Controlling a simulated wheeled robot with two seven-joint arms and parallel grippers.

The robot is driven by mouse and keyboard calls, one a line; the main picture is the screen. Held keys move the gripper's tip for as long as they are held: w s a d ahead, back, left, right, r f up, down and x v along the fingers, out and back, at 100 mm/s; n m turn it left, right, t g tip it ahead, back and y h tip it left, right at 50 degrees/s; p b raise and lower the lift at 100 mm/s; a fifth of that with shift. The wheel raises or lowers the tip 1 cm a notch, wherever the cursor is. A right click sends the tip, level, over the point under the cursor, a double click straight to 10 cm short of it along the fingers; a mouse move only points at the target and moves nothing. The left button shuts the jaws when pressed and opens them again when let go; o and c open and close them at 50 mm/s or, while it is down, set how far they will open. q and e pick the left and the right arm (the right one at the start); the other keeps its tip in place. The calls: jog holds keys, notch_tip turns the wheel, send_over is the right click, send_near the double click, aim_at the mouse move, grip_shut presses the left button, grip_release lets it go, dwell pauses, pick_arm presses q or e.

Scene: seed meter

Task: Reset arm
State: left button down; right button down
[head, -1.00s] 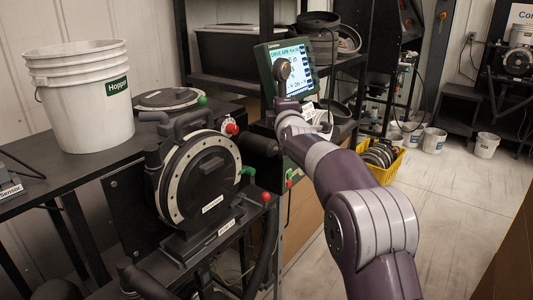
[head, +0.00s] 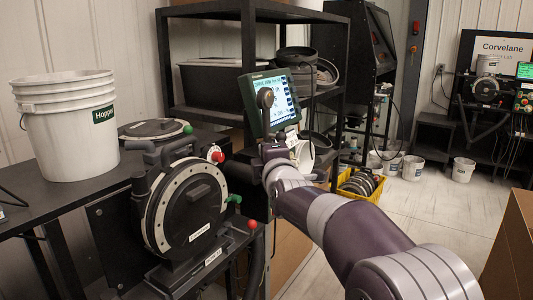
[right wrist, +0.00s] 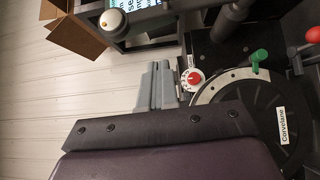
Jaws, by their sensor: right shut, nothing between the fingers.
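My right arm reaches in from the lower right of the head view, its hand end beside the lit screen (head: 284,103). Its fingertips are hard to make out there. In the right wrist view my right gripper (right wrist: 160,68) is shut and empty, its grey fingers side by side near a white dial with a red knob (right wrist: 193,79). A round knob (head: 265,97) on a stalk shows in front of the screen; a pale-topped knob (right wrist: 113,19) shows in the wrist view. The black seed meter (head: 190,208) stands left of my arm. My left gripper is out of view.
A white hopper bucket (head: 68,130) stands on the black bench at left. Green and red ball-tipped levers (head: 253,224) stick out by the meter. A yellow crate (head: 349,195) is on the floor behind. Open floor lies at right, with a cardboard box (head: 513,245) nearby.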

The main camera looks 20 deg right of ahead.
jog(key=s+a+f+m+g+y+p, duration=0.1)
jog(key=s+a+f+m+g+p, duration=0.1)
jog(key=s+f+m+g, duration=0.6)
jog(key=s+a+f+m+g+y+p, duration=0.1)
jog(key=s+f+m+g+p, duration=0.3)
jog(key=f, duration=0.9)
jog(key=s+a+f+m+g+p, duration=0.1)
jog(key=s+m+g+p, duration=0.1)
jog(key=s, duration=0.8)
jog(key=s+a+f+m+g+p, duration=0.1)
jog(key=s+m+g+p, duration=0.1)
jog(key=s, duration=0.8)
jog(key=shift+f+m+g+p, duration=0.3)
jog(key=shift+f+m+p, duration=0.1)
jog(key=shift+p, duration=0.5)
jog(key=shift+r, duration=0.1)
